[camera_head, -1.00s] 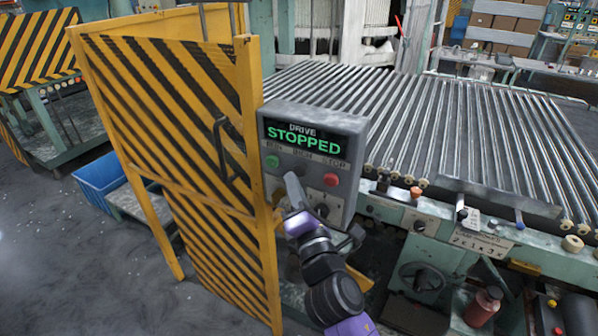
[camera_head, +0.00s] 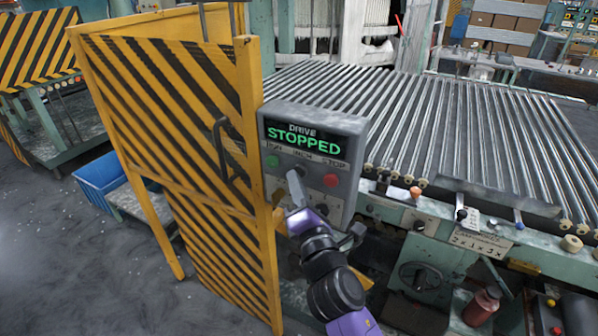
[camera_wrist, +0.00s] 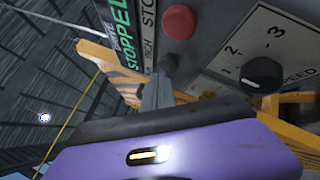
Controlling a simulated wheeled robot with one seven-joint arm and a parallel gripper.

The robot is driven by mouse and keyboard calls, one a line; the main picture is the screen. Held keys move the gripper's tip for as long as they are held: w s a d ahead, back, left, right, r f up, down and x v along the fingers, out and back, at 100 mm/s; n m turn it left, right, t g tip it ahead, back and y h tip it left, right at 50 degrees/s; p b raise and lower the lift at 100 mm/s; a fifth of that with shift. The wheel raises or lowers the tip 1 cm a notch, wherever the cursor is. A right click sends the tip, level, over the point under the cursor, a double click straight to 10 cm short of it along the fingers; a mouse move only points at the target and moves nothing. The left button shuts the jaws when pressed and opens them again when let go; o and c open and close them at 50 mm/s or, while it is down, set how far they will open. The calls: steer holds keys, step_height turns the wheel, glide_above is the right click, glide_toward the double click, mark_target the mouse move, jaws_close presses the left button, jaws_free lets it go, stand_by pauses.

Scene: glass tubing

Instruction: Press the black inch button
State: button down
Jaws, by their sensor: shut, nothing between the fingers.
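The grey control box (camera_head: 350,128) has a screen reading "DRIVE STOPPED" in green. Below it is a row of labelled buttons, with a green button (camera_head: 271,161) at left and a red button (camera_head: 331,180) at right. The black inch button lies between them; in the wrist view its dark end (camera_wrist: 168,62) shows just beyond my fingertips. My gripper (camera_head: 294,176) is shut and empty, its tips pointing at the middle button and largely hiding it in the head view. I cannot tell whether the tips touch the button.
A black speed knob (camera_wrist: 262,74) sits below the buttons. A yellow-and-black striped gate (camera_head: 180,120) stands close at left of the box. A roller table (camera_head: 440,120) spreads behind and right, with small knobs along its front edge.

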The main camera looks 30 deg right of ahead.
steer(key=shift+w+d, duration=0.3)
steer(key=shift+d, duration=0.15)
stand_by(0.8)
steer(key=shift+s+a, duration=0.55)
steer(key=shift+a, duration=0.2)
steer(key=s+a+b, duration=0.1)
steer(key=a, duration=0.1)
steer(key=s+a+b, duration=0.1)
steer(key=s+a, duration=0.1)
stand_by(0.5)
stand_by(0.8)
